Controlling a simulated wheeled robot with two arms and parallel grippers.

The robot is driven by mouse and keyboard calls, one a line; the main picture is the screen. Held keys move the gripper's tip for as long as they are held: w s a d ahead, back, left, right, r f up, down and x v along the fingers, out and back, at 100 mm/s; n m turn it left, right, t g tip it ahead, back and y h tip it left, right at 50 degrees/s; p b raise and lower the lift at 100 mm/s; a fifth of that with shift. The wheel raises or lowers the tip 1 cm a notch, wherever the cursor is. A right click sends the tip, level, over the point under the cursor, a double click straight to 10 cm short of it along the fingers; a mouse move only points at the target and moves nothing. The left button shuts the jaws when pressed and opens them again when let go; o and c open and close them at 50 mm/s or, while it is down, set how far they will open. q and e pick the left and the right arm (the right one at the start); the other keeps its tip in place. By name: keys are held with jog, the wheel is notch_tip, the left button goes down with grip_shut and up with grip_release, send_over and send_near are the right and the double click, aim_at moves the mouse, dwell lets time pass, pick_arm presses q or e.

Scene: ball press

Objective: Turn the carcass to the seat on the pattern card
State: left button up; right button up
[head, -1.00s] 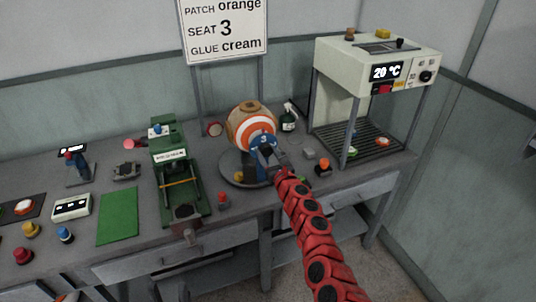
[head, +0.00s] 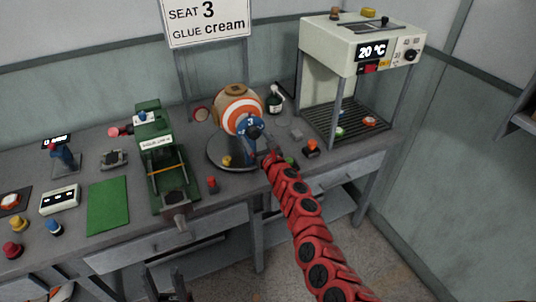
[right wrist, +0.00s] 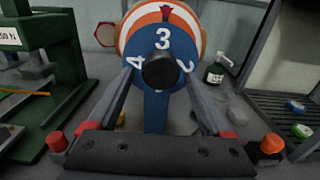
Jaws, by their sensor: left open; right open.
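The carcass (head: 240,107) is a ball with brown, orange and white bands on a round grey base (head: 222,153). It also shows in the right wrist view (right wrist: 135,32). A blue numbered dial (right wrist: 160,106) is at its front, with 3 at the top below a small red mark, 4 to the left and 2 to the right. My right gripper (right wrist: 160,78) is open, its fingers either side of the dial's black knob (right wrist: 161,71); contact is unclear. The pattern card (head: 207,22) reads seat 3, glue cream. My left gripper (head: 167,283) is open at the bottom edge.
A green press (head: 165,160) stands left of the carcass. A heater box (head: 345,45) reading 20 °C stands to the right. A dark bottle (head: 274,100) is behind. Red (head: 211,184) and orange (head: 311,147) buttons are near the table's front edge.

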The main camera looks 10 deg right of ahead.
jog(key=shift+s+d+p, duration=0.15)
jog(key=shift+s+p, duration=0.15)
jog(key=shift+s, duration=0.1)
jog(key=s+p, duration=0.1)
jog(key=p, duration=0.1)
jog(key=s+d, duration=0.1)
jog(key=shift+s+r+p, duration=0.35)
jog(key=shift+r+p, duration=0.05)
jog(key=p+v, duration=0.3)
jog(key=v, duration=1)
jog(key=shift+f, duration=0.2)
jog(key=shift+s, duration=0.1)
